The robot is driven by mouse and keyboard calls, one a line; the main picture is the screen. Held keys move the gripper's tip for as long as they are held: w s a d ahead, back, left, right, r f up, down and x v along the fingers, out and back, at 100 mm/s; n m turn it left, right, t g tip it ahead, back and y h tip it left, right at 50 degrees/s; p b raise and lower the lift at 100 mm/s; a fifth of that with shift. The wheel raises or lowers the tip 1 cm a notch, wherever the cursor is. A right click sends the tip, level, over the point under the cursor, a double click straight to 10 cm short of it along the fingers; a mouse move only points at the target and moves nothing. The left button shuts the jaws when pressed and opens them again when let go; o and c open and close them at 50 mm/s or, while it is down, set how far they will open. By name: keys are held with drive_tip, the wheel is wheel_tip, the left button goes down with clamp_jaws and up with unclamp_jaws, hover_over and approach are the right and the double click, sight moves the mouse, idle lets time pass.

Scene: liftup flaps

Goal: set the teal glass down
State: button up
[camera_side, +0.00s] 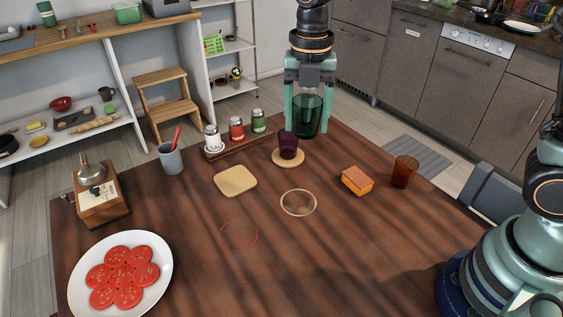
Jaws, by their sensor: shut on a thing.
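The teal glass (308,113) is a dark green, see-through tumbler near the far end of the wooden table, upright. My gripper (307,129) points down with a finger on each side of the glass and is shut on it. I cannot tell whether the glass's base touches the table. A dark purple glass (288,145) stands on a round wooden coaster (277,160), just in front and left of the teal glass. A pale ring (298,202) and a thin red ring (239,236) are marked on the table, both empty.
A square tan board (236,181) lies left of the pale ring. An orange sponge (357,180) and an amber glass (404,172) are at right. A spice-jar tray (237,145), grey cup (171,159), coffee grinder (102,196) and tomato plate (160,275) are at left. The front middle is clear.

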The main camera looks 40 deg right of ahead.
sight(301, 201)
wheel_tip(301, 201, down, 19)
drive_tip(key=shift+f, duration=0.1)
idle(0.4)
drive_tip(key=shift+f, duration=0.2)
drive_tip(key=o, duration=1.4)
drive_tip(key=shift+o, duration=0.2)
wheel_tip(301, 201, up, 11)
drive_tip(key=s+d+r+m+t, duration=0.2)
drive_tip(key=s+d+r+m, duration=0.2)
drive_tip(key=m, duration=0.8)
drive_tip(key=s+d+r+m+t, duration=0.3)
drive_tip(key=s+d+r+m, duration=0.2)
drive_tip(key=m, duration=0.7)
wheel_tip(301, 201, up, 4)
drive_tip(key=shift+s+d+r+m, duration=0.2)
drive_tip(key=shift+s+d+m, duration=0.15)
drive_tip(key=shift+d, duration=0.65)
drive_tip(key=shift+o, duration=0.2)
drive_tip(key=m, duration=0.1)
drive_tip(key=s+d+m, duration=0.1)
drive_tip(key=m, duration=0.1)
drive_tip(key=shift+t, duration=0.3)
